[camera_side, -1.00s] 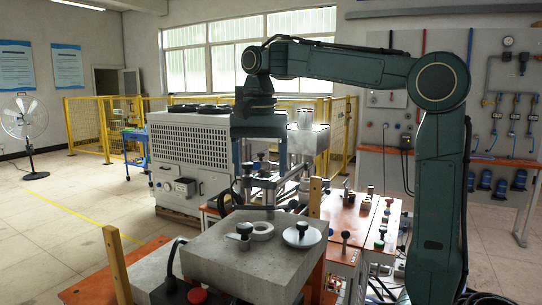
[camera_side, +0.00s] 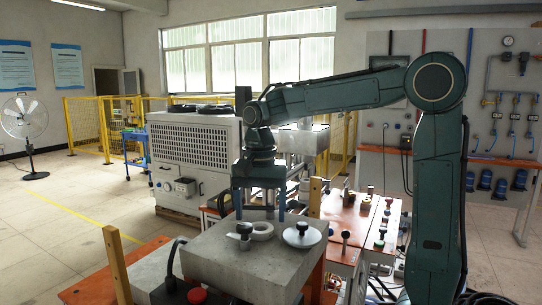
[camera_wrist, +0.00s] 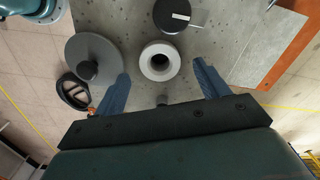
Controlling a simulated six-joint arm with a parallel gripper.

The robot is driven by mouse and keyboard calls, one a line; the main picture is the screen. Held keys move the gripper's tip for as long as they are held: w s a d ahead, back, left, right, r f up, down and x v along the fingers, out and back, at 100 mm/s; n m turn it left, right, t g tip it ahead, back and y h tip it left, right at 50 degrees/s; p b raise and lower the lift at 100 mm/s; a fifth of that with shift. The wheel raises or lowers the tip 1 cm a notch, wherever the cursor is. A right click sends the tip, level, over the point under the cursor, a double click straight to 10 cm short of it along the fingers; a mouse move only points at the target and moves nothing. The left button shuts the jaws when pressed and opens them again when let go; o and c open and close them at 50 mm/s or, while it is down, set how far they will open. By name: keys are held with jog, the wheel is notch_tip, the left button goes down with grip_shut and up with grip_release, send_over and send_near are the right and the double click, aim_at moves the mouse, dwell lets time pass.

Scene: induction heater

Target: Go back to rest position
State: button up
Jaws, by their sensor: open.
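My gripper (camera_side: 260,215) is open and points down, low over the grey block's top, with its two blue-grey fingers spread apart. A pale grey ring (camera_side: 262,232) lies on the block close below the fingers. In the wrist view the ring (camera_wrist: 160,62) shows between and a little beyond the fingertips (camera_wrist: 163,72), with nothing held. The side view does not show clearly whether a finger touches anything.
The grey block (camera_side: 225,262) also carries a black-knobbed piece (camera_side: 244,229) left of the ring and a round disc with a knob (camera_side: 302,236) to its right. Wooden posts (camera_side: 116,262) stand near the block. Orange-topped tables (camera_side: 350,222) lie behind.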

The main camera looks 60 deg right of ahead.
jog(key=shift+f, duration=0.65)
dwell(0.8)
